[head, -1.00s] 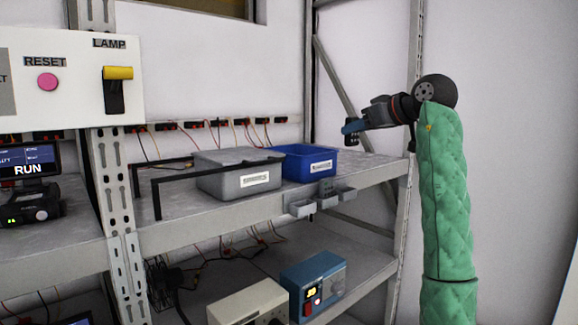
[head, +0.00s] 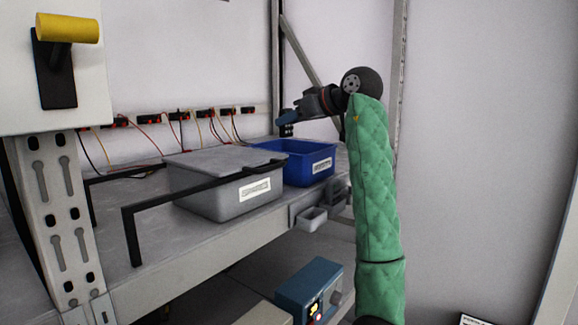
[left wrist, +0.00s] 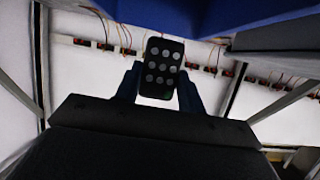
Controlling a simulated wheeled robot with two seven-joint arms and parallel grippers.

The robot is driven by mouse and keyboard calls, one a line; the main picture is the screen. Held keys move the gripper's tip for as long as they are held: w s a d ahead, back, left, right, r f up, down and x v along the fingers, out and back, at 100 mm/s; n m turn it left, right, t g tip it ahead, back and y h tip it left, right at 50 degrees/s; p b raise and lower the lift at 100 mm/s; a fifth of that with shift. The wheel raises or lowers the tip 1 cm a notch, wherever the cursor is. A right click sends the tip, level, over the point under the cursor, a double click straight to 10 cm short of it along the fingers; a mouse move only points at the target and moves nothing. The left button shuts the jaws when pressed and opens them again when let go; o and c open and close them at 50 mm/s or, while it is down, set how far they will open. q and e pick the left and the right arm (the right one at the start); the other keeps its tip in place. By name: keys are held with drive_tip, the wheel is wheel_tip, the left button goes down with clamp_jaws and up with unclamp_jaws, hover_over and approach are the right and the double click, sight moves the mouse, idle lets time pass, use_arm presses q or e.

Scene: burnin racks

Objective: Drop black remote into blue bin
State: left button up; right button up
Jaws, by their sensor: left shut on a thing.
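The blue bin (head: 296,167) stands open-topped on the upper shelf, with a white label on its front, and its blue wall fills the top of the left wrist view (left wrist: 225,14). My left gripper (head: 287,120) is over the back part of the bin, above its rim. It is shut on the black remote (head: 286,130), which hangs below the fingers. In the left wrist view the remote (left wrist: 161,65) shows its grey round buttons between the two blue fingers. My right gripper is not in view.
A grey lidded bin (head: 222,198) stands left of the blue bin, with a black rail (head: 190,196) in front. Small grey trays (head: 312,218) hang on the shelf's front edge. Wires and black sockets (head: 178,116) line the back wall.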

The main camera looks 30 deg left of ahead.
sight(289, 133)
use_arm(q)
drive_tip(key=f, duration=0.1)
drive_tip(key=a+f, duration=0.1)
drive_tip(key=f, duration=0.1)
drive_tip(key=shift+w+f, duration=0.1)
drive_tip(key=shift+f, duration=0.3)
drive_tip(key=shift+d+f, duration=0.35)
drive_tip(key=shift+f, duration=0.1)
drive_tip(key=shift+a, duration=0.1)
drive_tip(key=shift+a+f, duration=0.1)
drive_tip(key=shift+a, duration=0.05)
drive_tip(key=o, duration=1.1)
drive_tip(key=shift+c, duration=0.2)
